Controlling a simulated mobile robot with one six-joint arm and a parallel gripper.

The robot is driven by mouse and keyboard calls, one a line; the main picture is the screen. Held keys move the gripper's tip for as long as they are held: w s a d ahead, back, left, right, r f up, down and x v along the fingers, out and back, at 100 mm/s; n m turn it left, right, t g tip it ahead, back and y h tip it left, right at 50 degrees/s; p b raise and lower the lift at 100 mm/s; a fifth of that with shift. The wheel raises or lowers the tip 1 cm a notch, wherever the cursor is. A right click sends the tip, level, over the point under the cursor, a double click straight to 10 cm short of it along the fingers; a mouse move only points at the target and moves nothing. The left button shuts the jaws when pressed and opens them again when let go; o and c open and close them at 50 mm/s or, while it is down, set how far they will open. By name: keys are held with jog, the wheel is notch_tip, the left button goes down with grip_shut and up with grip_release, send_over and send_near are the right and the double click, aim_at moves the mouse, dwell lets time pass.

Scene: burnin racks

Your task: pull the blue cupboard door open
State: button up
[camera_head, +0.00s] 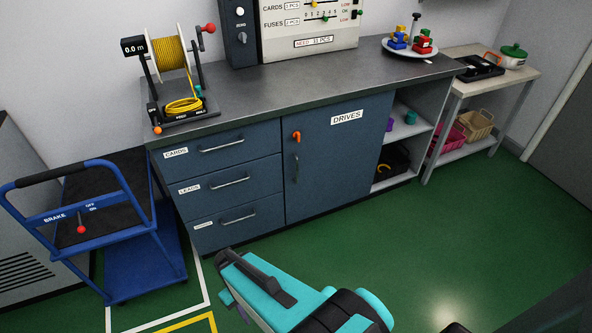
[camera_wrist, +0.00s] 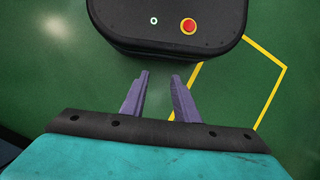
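The blue cupboard door (camera_head: 335,155), labelled DRIVES, is closed in the middle of the workbench in the head view. It has a dark vertical handle (camera_head: 295,168) near its left edge and an orange latch or knob (camera_head: 297,136) above the handle. My teal arm reaches up from the bottom of that view, in front of the bench and well short of the door. In the wrist view my gripper (camera_wrist: 158,100) has its two purple fingers apart with nothing between them. It points down over green floor, and the door is not in that view.
Left of the door are three drawers (camera_head: 225,182); right of it are open shelves (camera_head: 408,128). A blue trolley (camera_head: 140,232) stands at the left. A cable reel (camera_head: 175,75) sits on the benchtop (camera_head: 290,88). Green floor (camera_head: 420,235) before the door is clear.

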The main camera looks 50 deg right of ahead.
jog(key=w+d+r+t+b, duration=0.2)
jog(key=w+d+r+t, duration=0.1)
jog(key=w+d, duration=0.9)
jog(key=m+t+h+b, duration=0.2)
jog(key=t+b, duration=0.4)
send_near(297, 164)
jog(key=r, duration=0.1)
jog(key=shift+s+d+r, duration=0.15)
jog(key=shift+s+d, duration=0.1)
jog(key=shift+s, duration=0.05)
jog(key=x, duration=1.3)
jog(key=shift+a+f+p, duration=0.2)
jog(key=shift+f+p, duration=0.2)
jog(key=shift+f, duration=0.05)
